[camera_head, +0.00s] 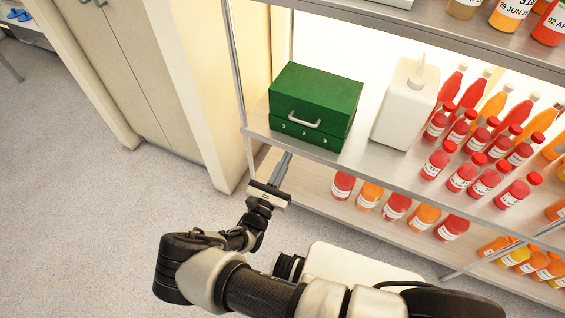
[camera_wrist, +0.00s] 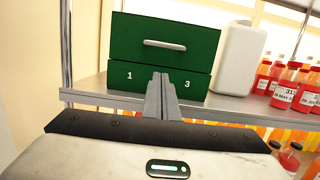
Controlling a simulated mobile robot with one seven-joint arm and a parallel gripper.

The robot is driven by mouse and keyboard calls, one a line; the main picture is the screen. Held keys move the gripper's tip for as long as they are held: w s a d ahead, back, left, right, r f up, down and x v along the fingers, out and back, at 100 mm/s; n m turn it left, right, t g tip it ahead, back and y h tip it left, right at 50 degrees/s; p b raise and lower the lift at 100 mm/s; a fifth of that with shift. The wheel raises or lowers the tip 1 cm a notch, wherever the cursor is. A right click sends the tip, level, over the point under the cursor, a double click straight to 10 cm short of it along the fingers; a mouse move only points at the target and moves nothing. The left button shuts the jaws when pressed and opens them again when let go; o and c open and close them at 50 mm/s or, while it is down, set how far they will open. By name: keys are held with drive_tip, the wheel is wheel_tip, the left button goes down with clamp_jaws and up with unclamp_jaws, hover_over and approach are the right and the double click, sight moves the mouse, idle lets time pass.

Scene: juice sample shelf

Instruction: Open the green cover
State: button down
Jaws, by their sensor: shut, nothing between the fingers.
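The green cover (camera_head: 318,95) is the upper part of a green box on the shelf, with a pale handle (camera_head: 304,119) on its front. It sits down on a green base (camera_head: 305,134) marked 1, 2, 3. In the wrist view the cover (camera_wrist: 160,52), its handle (camera_wrist: 165,44) and the base (camera_wrist: 120,77) face me. My gripper (camera_head: 286,157) is shut and empty, in front of and below the box, apart from the handle. In the wrist view my fingertips (camera_wrist: 160,76) overlap the middle of the base and hide its middle number.
A white jug (camera_head: 405,103) stands right of the box. Several red and orange bottles (camera_head: 470,150) fill the shelf farther right, with more on the lower shelf (camera_head: 330,203). A metal post (camera_head: 238,80) rises at the shelf's left end. Open floor (camera_head: 80,220) lies left.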

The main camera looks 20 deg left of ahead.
drive_tip(key=w+r, duration=0.4)
drive_tip(key=w, duration=0.4)
drive_tip(key=shift+d+r+p, duration=0.2)
drive_tip(key=shift+d+p, duration=0.05)
drive_tip(key=shift+p, duration=0.05)
drive_tip(key=shift+r, duration=0.1)
